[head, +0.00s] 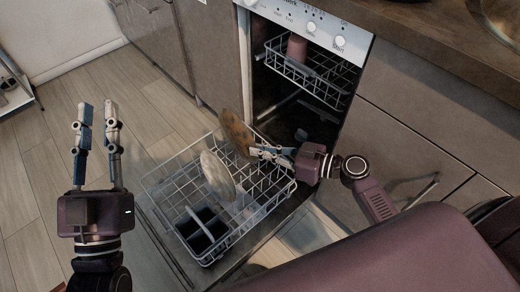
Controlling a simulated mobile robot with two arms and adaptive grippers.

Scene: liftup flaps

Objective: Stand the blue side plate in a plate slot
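A brown, speckled plate (235,131) stands tilted at the back of the pulled-out lower dishwasher rack (165,183). A pale, whitish plate (216,174) stands in front of it in the same rack. I make out no plate that is clearly blue. My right gripper (256,151) is at the brown plate's right edge, over the rack. Its fingers look close together, but whether they grip the rim is too small to tell. My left gripper (98,108) is open and empty, with its fingers apart, over the floor left of the rack.
A dark cutlery basket (202,232) sits at the rack's front. The rack is over the lowered dishwasher door (272,238). The upper rack (312,78) holds a pink cup (297,47). Cabinets (425,140) flank the dishwasher under a brown worktop (440,38).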

